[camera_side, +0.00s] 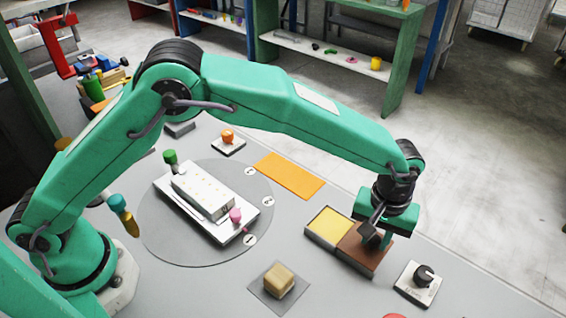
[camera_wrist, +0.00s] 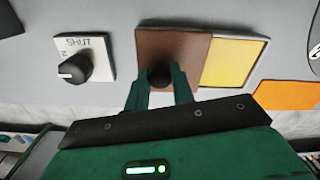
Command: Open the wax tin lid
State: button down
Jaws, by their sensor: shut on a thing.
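The wax tin (camera_side: 328,227) is a low grey-rimmed box with yellow wax showing in its left part in the side view. The yellow part is at the right in the wrist view (camera_wrist: 234,62). A brown lid (camera_side: 360,257) lies beside the yellow part, to its right in the side view; it also shows in the wrist view (camera_wrist: 170,45). How much of the tin lies beneath the lid is hidden. My gripper (camera_side: 372,237) points down over the lid. In the wrist view its fingers (camera_wrist: 160,88) are shut on the lid's dark round knob (camera_wrist: 160,76).
A black dial on a white plate (camera_side: 418,283) stands right of the lid. An orange mat (camera_side: 289,175) lies behind the tin. A tan block (camera_side: 279,280) sits on a grey pad in front. A grey turntable (camera_side: 165,235) carrying a white box is at left.

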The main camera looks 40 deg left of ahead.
aim_at(375, 238)
jog(key=shift+w+d+r, duration=0.1)
jog(key=shift+r, duration=0.05)
jog(key=c, duration=1.2)
grip_release()
jog(key=shift+r, duration=3.85)
jog(key=shift+r, duration=0.1)
